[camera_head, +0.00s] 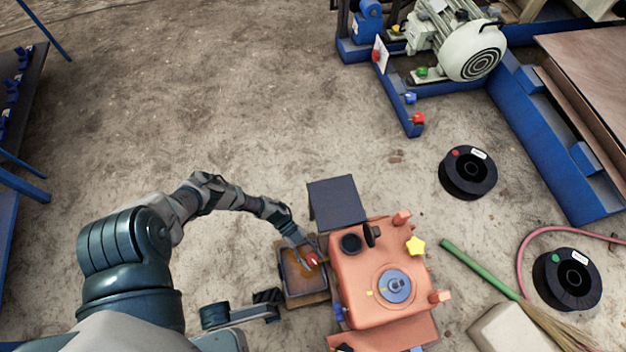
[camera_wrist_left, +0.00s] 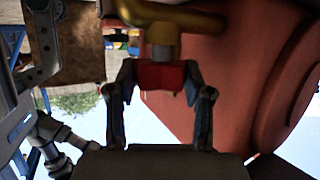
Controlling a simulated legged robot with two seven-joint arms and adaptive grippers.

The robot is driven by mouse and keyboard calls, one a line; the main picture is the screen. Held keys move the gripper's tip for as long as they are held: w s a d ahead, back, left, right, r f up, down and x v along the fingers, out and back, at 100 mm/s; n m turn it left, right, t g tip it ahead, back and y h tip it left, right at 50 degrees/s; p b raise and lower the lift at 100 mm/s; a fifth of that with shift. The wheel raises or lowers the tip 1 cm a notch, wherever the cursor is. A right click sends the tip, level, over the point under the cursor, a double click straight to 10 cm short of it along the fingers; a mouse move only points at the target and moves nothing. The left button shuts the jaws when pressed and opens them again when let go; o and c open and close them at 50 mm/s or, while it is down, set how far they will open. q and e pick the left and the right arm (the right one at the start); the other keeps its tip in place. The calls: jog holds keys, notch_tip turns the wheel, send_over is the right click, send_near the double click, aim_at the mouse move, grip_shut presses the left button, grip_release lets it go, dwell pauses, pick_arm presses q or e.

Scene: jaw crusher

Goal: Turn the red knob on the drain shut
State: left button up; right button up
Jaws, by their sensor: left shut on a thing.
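The red knob (camera_wrist_left: 162,76) sits below a brass pipe (camera_wrist_left: 180,17) in the left wrist view, with a short pale stem between them. My left gripper (camera_wrist_left: 160,84) has one finger on each side of the knob and is shut on it. In the head view, the left gripper (camera_head: 309,255) reaches the knob (camera_head: 313,261) at the left side of the orange machine housing (camera_head: 352,272), above a shallow tray (camera_head: 290,296). The knob is small there and partly covered by the gripper.
A dark box (camera_head: 336,202) stands behind the tray and housing. A black spool (camera_head: 468,172) and a green-handled broom (camera_head: 480,267) lie to the right. The floor at upper left is clear.

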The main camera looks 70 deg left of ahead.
aim_at(310, 253)
pick_arm(q)
jog(key=shift+a+f+m+g+h, duration=0.1)
jog(key=shift+m+g+h, duration=0.1)
jog(key=shift+m+g, duration=0.85)
jog(key=shift+a+f+m+g+h, duration=0.1)
jog(key=shift+m+g+h, duration=0.1)
jog(key=shift+m+g, duration=0.8)
jog(key=shift+g, duration=0.45)
jog(key=o, duration=1.2)
jog(key=shift+c, duration=0.2)
jog(key=shift+d, duration=0.1)
jog(key=v, duration=0.7)
jog(key=shift+a, duration=0.35)
